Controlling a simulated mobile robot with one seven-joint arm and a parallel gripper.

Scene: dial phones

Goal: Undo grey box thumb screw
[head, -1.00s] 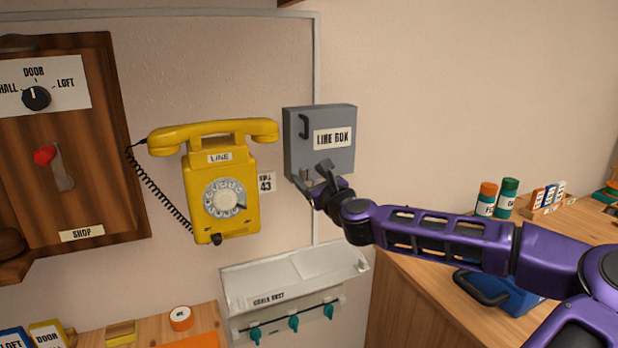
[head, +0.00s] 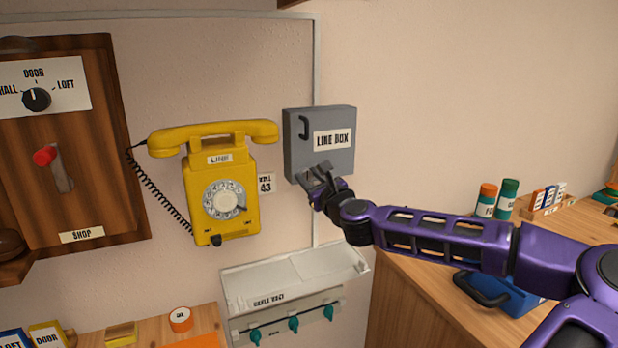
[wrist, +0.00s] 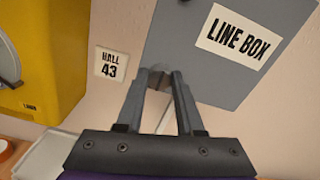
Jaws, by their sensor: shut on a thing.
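The grey box (head: 319,157) labelled LINE BOX hangs on the wall right of the yellow phone, with a dark handle (head: 303,127) at its upper left. My gripper (head: 317,177) is at the box's lower left corner. In the wrist view the box (wrist: 166,42) fills the upper right, and my gripper's fingertips (wrist: 158,76) close around a small grey thumb screw (wrist: 160,78) at the box's lower edge. The fingers hide most of the screw, so its thread cannot be seen.
The yellow phone (head: 221,192) hangs to the left, with a HALL 43 tag (wrist: 109,64) between it and the box. A pale tray (head: 290,272) with teal knobs sits below. A wooden counter (head: 420,300) with a blue case is below my arm.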

